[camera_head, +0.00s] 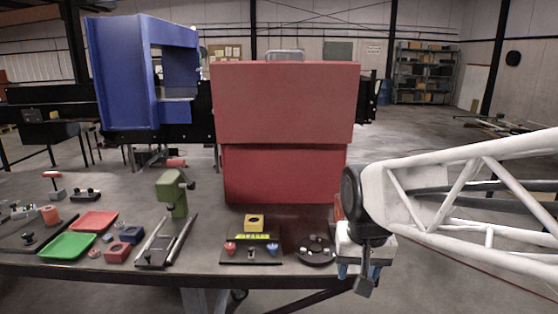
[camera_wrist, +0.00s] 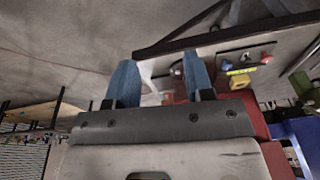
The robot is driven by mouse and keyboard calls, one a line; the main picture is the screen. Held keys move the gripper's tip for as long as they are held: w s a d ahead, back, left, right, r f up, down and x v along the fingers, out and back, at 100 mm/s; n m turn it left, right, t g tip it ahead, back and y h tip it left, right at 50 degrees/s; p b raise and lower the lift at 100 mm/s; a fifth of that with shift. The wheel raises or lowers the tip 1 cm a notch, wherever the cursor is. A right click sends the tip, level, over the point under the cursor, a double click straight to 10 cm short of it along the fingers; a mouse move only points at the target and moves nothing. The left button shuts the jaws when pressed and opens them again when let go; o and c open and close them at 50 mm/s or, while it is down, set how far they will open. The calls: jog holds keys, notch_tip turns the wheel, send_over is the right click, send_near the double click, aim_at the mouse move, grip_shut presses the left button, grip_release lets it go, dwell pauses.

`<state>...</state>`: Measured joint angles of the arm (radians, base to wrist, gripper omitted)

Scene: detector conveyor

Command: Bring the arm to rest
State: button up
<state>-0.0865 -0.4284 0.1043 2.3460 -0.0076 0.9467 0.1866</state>
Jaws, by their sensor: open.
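My arm comes in from the right in the head view as a white lattice frame. My gripper (camera_wrist: 162,84) shows in the wrist view with two blue fingers held apart and nothing between them. In the head view the gripper end (camera_head: 362,274) hangs at the right end of the table, by its front edge. It is in front of and to the right of the round black disc fixture (camera_head: 316,250). The fingertips are small and partly unclear in the head view.
The dark table (camera_head: 215,235) holds a yellow block (camera_head: 254,222), a green fixture (camera_head: 172,192), a green tray (camera_head: 66,246) and a red tray (camera_head: 94,221). Open floor lies right.

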jog(key=s+d+f, duration=0.1)
jog(key=s+d, duration=0.1)
jog(key=s, duration=0.3)
jog(key=s+d+f+n, duration=0.1)
jog(key=s, duration=0.5)
jog(key=shift+s+d+f+t, duration=0.25)
jog(key=shift+d+f+t, duration=0.05)
jog(key=shift+d, duration=0.1)
